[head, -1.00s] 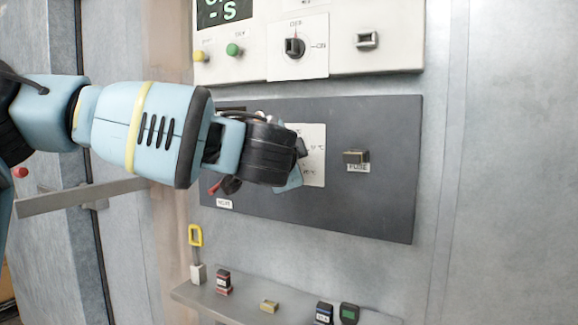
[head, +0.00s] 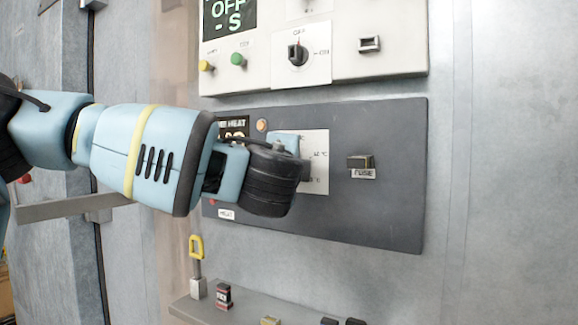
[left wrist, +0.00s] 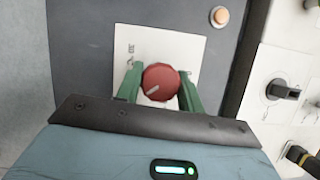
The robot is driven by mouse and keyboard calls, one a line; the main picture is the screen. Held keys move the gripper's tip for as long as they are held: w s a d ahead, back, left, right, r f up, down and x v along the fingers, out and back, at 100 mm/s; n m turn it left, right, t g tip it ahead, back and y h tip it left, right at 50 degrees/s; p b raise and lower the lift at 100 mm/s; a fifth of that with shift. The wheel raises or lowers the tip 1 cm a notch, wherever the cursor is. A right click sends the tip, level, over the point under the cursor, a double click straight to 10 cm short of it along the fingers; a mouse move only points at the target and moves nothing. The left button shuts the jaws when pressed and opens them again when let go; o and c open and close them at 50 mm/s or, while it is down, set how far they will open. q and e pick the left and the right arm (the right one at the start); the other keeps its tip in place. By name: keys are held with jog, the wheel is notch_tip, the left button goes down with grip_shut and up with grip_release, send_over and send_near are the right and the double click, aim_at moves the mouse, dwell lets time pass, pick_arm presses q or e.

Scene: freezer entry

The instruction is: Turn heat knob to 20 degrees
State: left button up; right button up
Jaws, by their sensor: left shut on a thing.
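The heat knob (left wrist: 160,82) is a round red dial with a white pointer line, on a white plate (left wrist: 128,40) in the left wrist view. The pointer aims toward the lower left of that view. My left gripper (left wrist: 160,88) has its green fingers shut on the knob, one on each side. In the head view my left gripper (head: 290,165) is at the white plate (head: 318,150) on the dark panel and hides the knob. The heat display (head: 235,127) is partly covered by my arm. My right gripper is in neither view.
Above is a white panel with a black rotary switch (head: 298,54), a green button (head: 238,59) and a yellow button (head: 206,66). A fuse (head: 360,162) sits right of the plate. A shelf (head: 250,312) below holds small items. The wall at right is clear.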

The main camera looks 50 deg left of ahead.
pick_arm(q)
jog(key=o, duration=1)
jog(key=b+v, duration=0.1)
jog(key=v, duration=0.6)
jog(key=shift+s+d, duration=0.25)
jog(key=shift+s, duration=0.05)
